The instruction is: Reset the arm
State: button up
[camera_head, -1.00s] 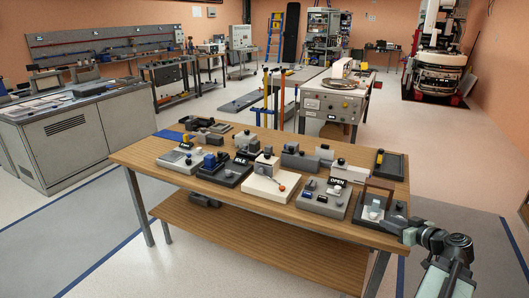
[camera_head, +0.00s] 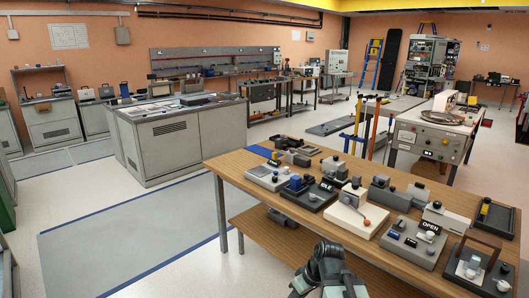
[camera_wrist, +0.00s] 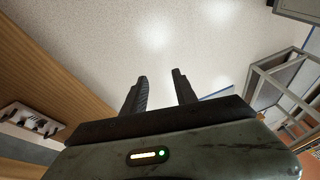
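My gripper (camera_wrist: 160,78) is open in the wrist view. Its two dark fingers stand apart, with nothing between them and pale floor beyond. In the head view, part of my arm (camera_head: 330,274) shows at the bottom, in front of the near edge of the wooden table (camera_head: 262,208). The gripper's fingers cannot be made out there. The table's edge also runs along the left of the wrist view (camera_wrist: 62,62), apart from the fingers.
Several small devices stand on the table, among them a white one with an orange knob (camera_head: 357,212), one labelled OPEN (camera_head: 413,240) and one labelled IDLE (camera_head: 315,194). A grey cabinet (camera_head: 180,140) stands at left. The floor (camera_head: 150,240) left of the table is clear.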

jog(key=s+d+f+m+g+h, duration=0.1)
jog(key=s+d+m+g+h, duration=0.1)
jog(key=s+d+m+h, duration=0.3)
notch_tip(320, 180, up, 15)
jog(key=w+d+m+y+p, duration=0.1)
jog(key=m+p, duration=0.1)
jog(key=p, duration=1.3)
jog(key=shift+d, duration=0.25)
jog(key=shift+f, duration=0.1)
